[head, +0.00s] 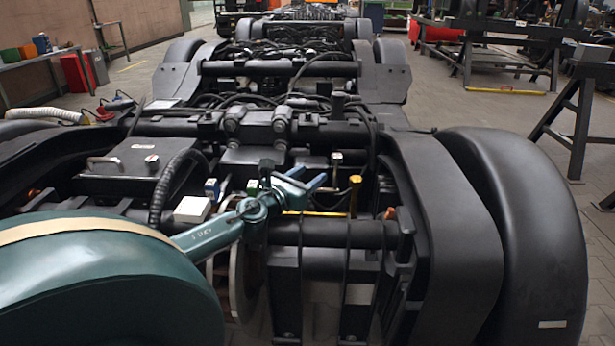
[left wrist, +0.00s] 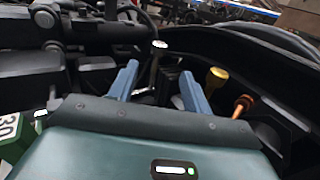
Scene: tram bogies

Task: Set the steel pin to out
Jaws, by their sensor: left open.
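The steel pin (head: 336,158) stands upright among the black bogie parts, with a pale metal head, just beyond my left gripper. It also shows in the left wrist view (left wrist: 159,45), where its head appears between and beyond the fingertips. My left gripper (head: 311,176) has its two blue fingers apart with nothing held between them. In the left wrist view the gripper (left wrist: 158,69) points toward the pin. The pin's lower end is hard to make out. My right gripper is not in view.
A brass-coloured pin (head: 354,190) stands close to the right of the steel pin; its knob shows in the left wrist view (left wrist: 217,77). A yellow bar (head: 318,214) lies low nearby. A black cross tube (head: 340,233) and a broad side frame (head: 445,215) bound the space.

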